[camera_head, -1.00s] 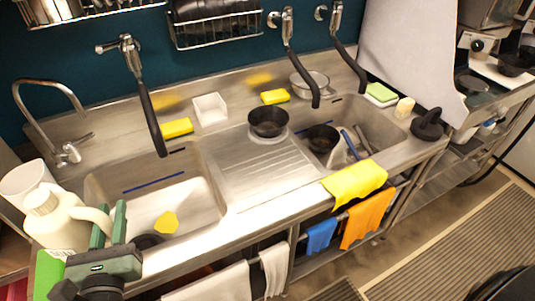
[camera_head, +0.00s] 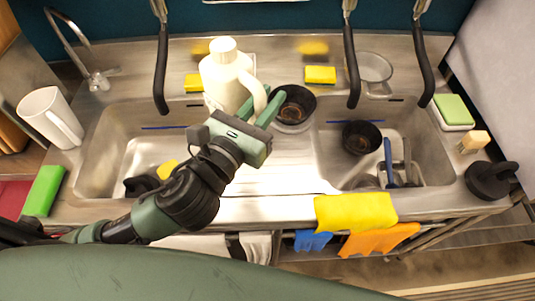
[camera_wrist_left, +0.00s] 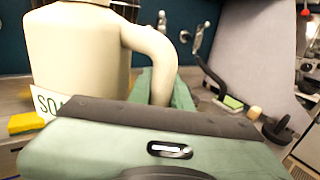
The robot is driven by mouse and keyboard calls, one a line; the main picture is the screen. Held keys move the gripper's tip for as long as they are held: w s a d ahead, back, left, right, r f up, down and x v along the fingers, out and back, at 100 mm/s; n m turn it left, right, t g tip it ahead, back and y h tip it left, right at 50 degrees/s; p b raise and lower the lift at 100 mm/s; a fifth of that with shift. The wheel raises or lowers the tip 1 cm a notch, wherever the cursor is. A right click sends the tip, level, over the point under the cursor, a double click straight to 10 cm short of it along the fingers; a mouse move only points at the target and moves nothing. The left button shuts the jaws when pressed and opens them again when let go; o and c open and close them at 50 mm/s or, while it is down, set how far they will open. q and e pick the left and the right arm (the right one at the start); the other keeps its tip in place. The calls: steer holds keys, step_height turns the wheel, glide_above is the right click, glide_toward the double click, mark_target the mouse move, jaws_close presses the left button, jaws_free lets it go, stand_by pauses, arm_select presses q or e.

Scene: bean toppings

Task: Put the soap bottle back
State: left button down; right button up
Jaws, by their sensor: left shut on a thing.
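The cream soap bottle (camera_head: 222,85), with a white cap and a loop handle, is upright over the back middle of the sink counter in the head view. My left gripper (camera_head: 262,108) is shut on its handle. In the left wrist view, the soap bottle (camera_wrist_left: 75,50) fills the left side, with part of a "SO" label showing. The green fingers of my left gripper (camera_wrist_left: 165,88) are at its handle there. The bottle's base is partly hidden by the gripper, so I cannot tell whether it touches the counter. My right gripper is not in view.
Yellow sponges (camera_head: 320,75) lie along the back ledge. A black bowl (camera_head: 294,104) stands just right of the bottle. Black-handled hoses hang over the basins. A white pitcher (camera_head: 52,117) and green box (camera_head: 43,190) are at left. A yellow cloth (camera_head: 355,211) drapes the front edge.

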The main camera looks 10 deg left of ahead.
arm_select(q)
steer(key=shift+s+f+b, duration=0.1)
steer(key=shift+f+b, duration=5.55)
steer(key=shift+f, duration=4.15)
steer(key=shift+f, duration=0.1)
steer(key=c, duration=1.6)
jaws_free()
steer(key=shift+f, duration=0.15)
steer(key=o, duration=0.3)
steer(key=shift+s, duration=0.15)
